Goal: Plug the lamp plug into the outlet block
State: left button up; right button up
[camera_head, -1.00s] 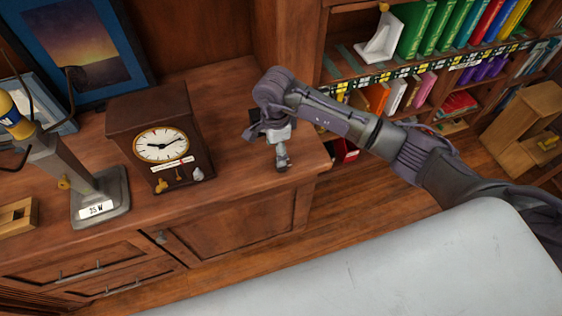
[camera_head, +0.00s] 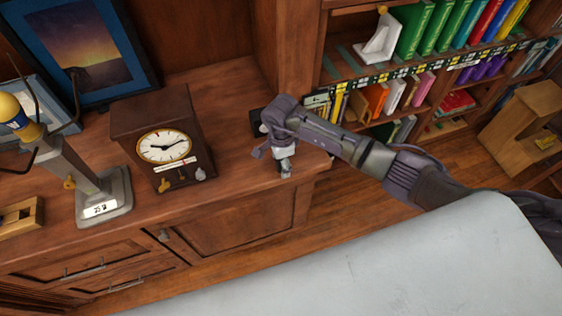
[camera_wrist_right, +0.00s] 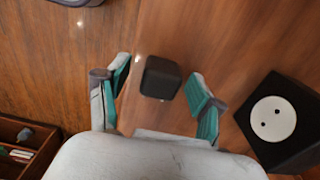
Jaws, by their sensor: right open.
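The lamp (camera_head: 100,190) stands upright at the left of the wood counter, with a yellow bulb and grey base. My right gripper (camera_head: 285,167) points down over the counter's right end. In the right wrist view my right gripper (camera_wrist_right: 158,86) is open, with teal pads. A small black block, apparently the plug (camera_wrist_right: 162,78), lies between its fingertips; I cannot tell if they touch it. The black outlet block (camera_wrist_right: 273,118), with a white round two-hole face, is right of the fingers. It seems to show partly behind my arm in the head view (camera_head: 256,122). My left gripper is out of view.
A wooden clock (camera_head: 160,140) stands between the lamp and my right gripper. Framed pictures (camera_head: 95,45) lean behind. A bookcase (camera_head: 420,80) is beyond my right arm. The counter's right edge is close to the gripper. The counter between clock and gripper is clear.

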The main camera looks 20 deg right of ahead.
jog(key=c, duration=1.3)
jog(key=shift+o, duration=0.2)
jog(key=shift+r, duration=0.45)
notch_tip(320, 180, up, 3)
jog(key=shift+w+f+b, duration=0.1)
jog(key=shift+w+b, duration=0.05)
jog(key=shift+b, duration=0.5)
jog(key=s+d+r+b, duration=0.2)
jog(key=s+d+r, duration=0.3)
jog(key=s, duration=0.5)
notch_tip(320, 180, up, 2)
jog(key=shift+s+r, duration=0.15)
jog(key=shift+s, duration=0.25)
